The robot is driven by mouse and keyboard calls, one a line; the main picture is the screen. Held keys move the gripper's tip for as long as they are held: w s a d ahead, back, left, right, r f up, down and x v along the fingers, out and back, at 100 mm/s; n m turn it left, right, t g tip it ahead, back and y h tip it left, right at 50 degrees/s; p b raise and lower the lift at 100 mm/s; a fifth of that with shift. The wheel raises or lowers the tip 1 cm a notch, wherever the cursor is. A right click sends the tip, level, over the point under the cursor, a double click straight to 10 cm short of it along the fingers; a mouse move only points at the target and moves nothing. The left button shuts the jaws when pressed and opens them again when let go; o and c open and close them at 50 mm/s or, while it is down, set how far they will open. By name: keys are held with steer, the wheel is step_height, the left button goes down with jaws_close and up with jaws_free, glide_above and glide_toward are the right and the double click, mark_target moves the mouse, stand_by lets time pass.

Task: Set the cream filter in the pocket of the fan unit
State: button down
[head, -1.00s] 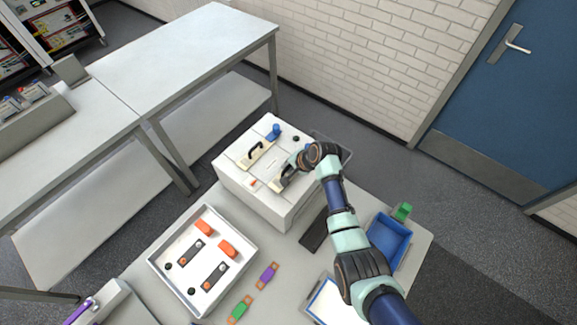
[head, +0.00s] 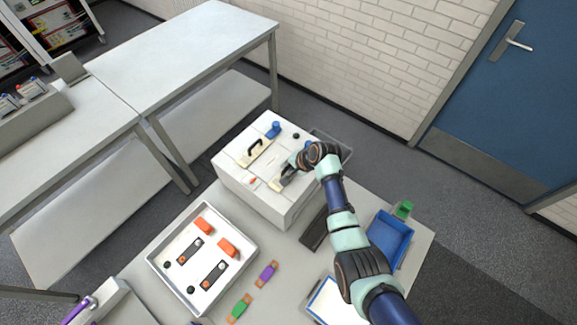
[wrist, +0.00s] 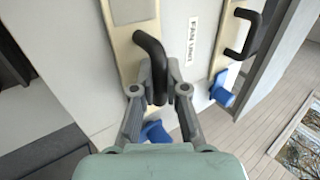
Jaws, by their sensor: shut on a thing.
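The fan unit (head: 262,203) is a large white box in the middle of the head view. My gripper (wrist: 160,92) is shut on the black handle (wrist: 152,58) of a cream filter (wrist: 121,42). In the head view this filter (head: 275,185) is at the right part of the unit's top, partly hidden by my gripper (head: 287,178). I cannot tell whether it is fully seated in its pocket. A second cream piece with a black handle (head: 255,149) lies on the unit's top to the left; it also shows in the wrist view (wrist: 222,48).
Blue knobs (head: 274,130) (wrist: 222,96) stand by the cream pieces. A white tray (head: 158,268) with orange and black parts is at front left, a blue bin (head: 388,238) at right. Purple (head: 266,272) and green (head: 240,309) parts lie on the table.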

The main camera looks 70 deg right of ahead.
steer(key=c, duration=1.1)
jaws_free()
steer(key=v, duration=1.2)
